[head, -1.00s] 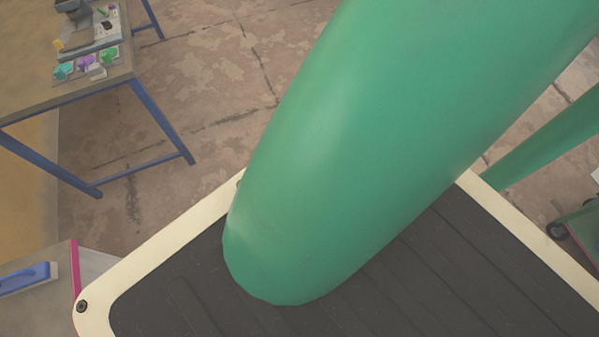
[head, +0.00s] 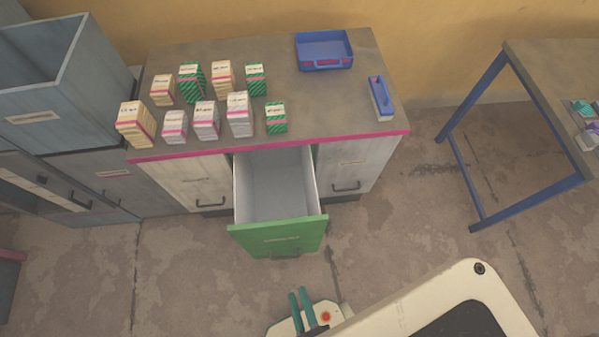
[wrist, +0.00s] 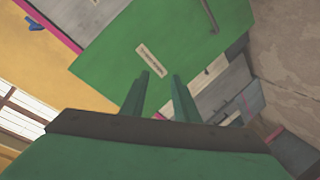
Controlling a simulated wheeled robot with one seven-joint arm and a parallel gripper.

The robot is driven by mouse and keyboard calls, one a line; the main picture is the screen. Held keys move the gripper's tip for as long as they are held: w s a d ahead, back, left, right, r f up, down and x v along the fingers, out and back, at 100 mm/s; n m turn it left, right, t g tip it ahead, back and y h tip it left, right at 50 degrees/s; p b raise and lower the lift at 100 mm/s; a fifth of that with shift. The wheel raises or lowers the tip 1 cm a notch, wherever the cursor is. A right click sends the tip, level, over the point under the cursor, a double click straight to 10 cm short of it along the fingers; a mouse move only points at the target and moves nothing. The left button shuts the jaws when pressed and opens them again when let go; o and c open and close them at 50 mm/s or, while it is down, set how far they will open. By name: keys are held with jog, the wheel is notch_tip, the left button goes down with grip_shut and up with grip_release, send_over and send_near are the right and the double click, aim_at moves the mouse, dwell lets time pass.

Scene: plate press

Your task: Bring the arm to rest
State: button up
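My gripper (head: 300,296) shows at the bottom of the head view, in front of the open drawer and apart from it. Its two green fingers also show in the wrist view (wrist: 160,74), with a clear gap and nothing held between them. The drawer with the green front (head: 278,240) is pulled out of the cabinet, and its inside looks empty. The green front and its label also show beyond the fingertips in the wrist view (wrist: 115,55). Most of my arm is outside the head view.
Several small cartons (head: 206,118), a blue tray (head: 324,63) and a narrow blue-and-white item (head: 381,98) stand on the cabinet top (head: 330,112). A grey bin (head: 50,100) is at left, a blue-legged table (head: 535,90) at right. Floor (head: 400,225) between is clear.

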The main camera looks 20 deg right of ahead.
jog(key=w+a+r+m+y, duration=0.1)
jog(key=w+r+m, duration=0.2)
jog(key=r, duration=1)
jog(key=w+a+r+m+y, duration=0.1)
jog(key=w+a+r+m, duration=0.1)
jog(key=r, duration=1.1)
jog(key=shift+w+r+m, duration=0.15)
jog(key=shift+w+m, duration=0.45)
jog(key=shift+m, duration=0.1)
